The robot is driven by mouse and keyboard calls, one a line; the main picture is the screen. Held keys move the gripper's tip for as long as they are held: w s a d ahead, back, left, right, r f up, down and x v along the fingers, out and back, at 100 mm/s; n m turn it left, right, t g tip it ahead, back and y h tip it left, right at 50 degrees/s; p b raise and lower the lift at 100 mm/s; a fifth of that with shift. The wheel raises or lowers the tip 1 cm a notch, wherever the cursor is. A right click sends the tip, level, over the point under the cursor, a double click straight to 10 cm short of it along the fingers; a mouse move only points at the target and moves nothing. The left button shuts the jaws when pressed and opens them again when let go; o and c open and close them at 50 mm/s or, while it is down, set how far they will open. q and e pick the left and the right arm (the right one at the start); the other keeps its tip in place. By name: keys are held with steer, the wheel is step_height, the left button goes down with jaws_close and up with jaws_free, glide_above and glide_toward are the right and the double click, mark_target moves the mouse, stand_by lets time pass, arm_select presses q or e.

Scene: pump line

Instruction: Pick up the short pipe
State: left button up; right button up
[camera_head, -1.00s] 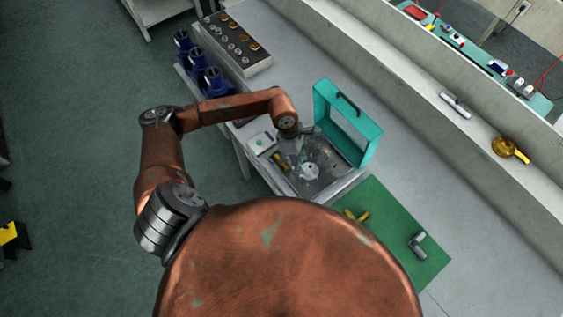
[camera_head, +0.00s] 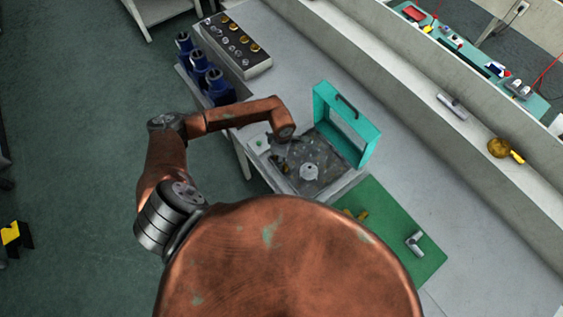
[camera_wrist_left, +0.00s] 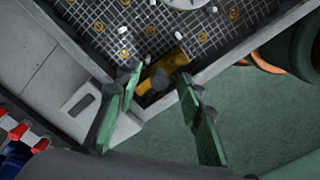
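My left gripper (camera_wrist_left: 159,78) is open in the left wrist view, with its two green fingers apart. A yellow piece with dark grey round ends (camera_wrist_left: 168,66) lies between and just beyond the fingertips, at the inner corner of a tray-like box. I cannot tell whether it is a pipe or whether a finger touches it. In the head view my left arm reaches down to the open teal-lidded box (camera_head: 362,163), and the gripper is mostly hidden. A short grey cylinder (camera_head: 452,106) lies on the back ledge, and a grey branched fitting (camera_head: 414,243) lies on the green mat. My right gripper is not in view.
The teal lid stands up behind the box. Several blue pumps (camera_head: 217,85) and a grey rack (camera_head: 235,45) stand at the back left. A yellow fitting (camera_head: 362,215) lies on the green mat (camera_head: 385,207). A gold round part (camera_head: 498,147) sits on the ledge.

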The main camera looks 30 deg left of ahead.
arm_select(q)
steer(key=shift+c, duration=0.4)
steer(key=c, duration=0.3)
jaws_close()
steer(key=shift+r, duration=0.2)
